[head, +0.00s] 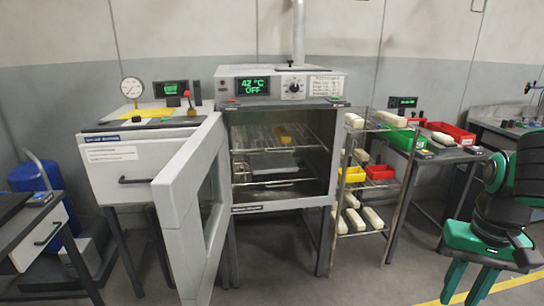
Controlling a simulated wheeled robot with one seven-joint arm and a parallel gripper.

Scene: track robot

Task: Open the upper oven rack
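The oven (235,85) stands in the middle of the head view. Its door (180,200) is swung open toward the left front. The upper rack (250,150) is a wire shelf inside the chamber and appears pushed in. A small yellow-orange block (284,136) sits on it toward the back. A lower rack (280,183) lies beneath, and a grey tray-like item (273,164) shows between the two levels. My gripper (466,292) is at the lower right, well apart from the oven. Its two green fingers point down, spread apart, with nothing visible between them.
A wire shelf unit (345,190) with pale blocks and coloured bins stands close to the oven's right side. A bench with a drawer (120,165) and gauge (132,88) is behind the door at left. Grey floor (340,275) in front of the oven is clear.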

